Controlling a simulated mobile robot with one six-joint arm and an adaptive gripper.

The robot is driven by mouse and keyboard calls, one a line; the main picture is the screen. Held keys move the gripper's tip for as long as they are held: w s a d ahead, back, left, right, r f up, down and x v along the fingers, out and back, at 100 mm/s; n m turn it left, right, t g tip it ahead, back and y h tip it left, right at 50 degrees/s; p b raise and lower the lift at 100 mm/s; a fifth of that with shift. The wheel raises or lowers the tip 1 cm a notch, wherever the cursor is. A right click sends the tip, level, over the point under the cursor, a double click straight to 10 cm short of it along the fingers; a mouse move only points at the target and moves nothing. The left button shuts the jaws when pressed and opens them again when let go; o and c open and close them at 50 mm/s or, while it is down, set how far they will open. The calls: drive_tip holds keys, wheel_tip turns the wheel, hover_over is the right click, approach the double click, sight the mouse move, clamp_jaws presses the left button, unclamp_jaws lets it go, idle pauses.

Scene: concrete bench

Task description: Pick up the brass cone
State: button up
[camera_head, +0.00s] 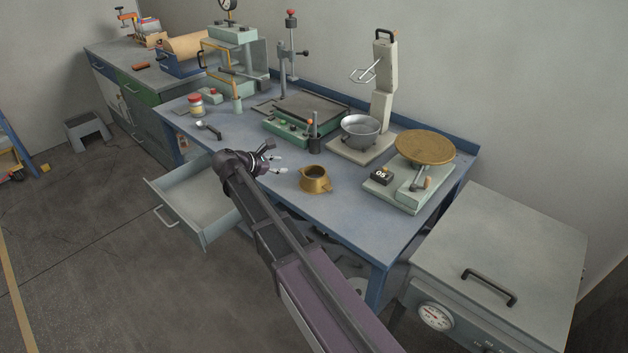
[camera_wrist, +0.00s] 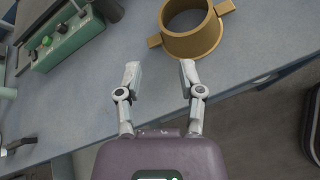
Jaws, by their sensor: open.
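The brass cone (camera_head: 314,180) stands on the blue-grey bench top near its front edge. It is a hollow ring-like piece with small side lugs. In the wrist view the brass cone (camera_wrist: 191,30) is at the top, cut off by the frame edge, beyond my fingertips. My gripper (camera_head: 277,163) is just left of the cone in the head view, above the bench. In the wrist view my gripper (camera_wrist: 159,72) has its two fingers apart with nothing between them. The right fingertip appears close to the cone's lower edge; I cannot tell whether they touch.
The bench (camera_head: 345,212) is clear around the cone's front. Behind it are a green-based device (camera_head: 290,134), a metal bowl (camera_head: 361,135) and a scale with a brass pan (camera_head: 425,148). An open drawer (camera_head: 190,205) juts out at the left. A scoop (camera_head: 209,130) lies further back.

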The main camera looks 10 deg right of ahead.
drive_tip(key=b, duration=0.3)
approach(309, 167)
drive_tip(key=x, duration=0.4)
drive_tip(key=shift+w, duration=0.2)
drive_tip(key=shift+d, duration=0.1)
drive_tip(key=shift+b+x, duration=1.4)
drive_tip(key=shift+x, duration=1.15)
drive_tip(key=shift+s, duration=0.1)
clamp_jaws()
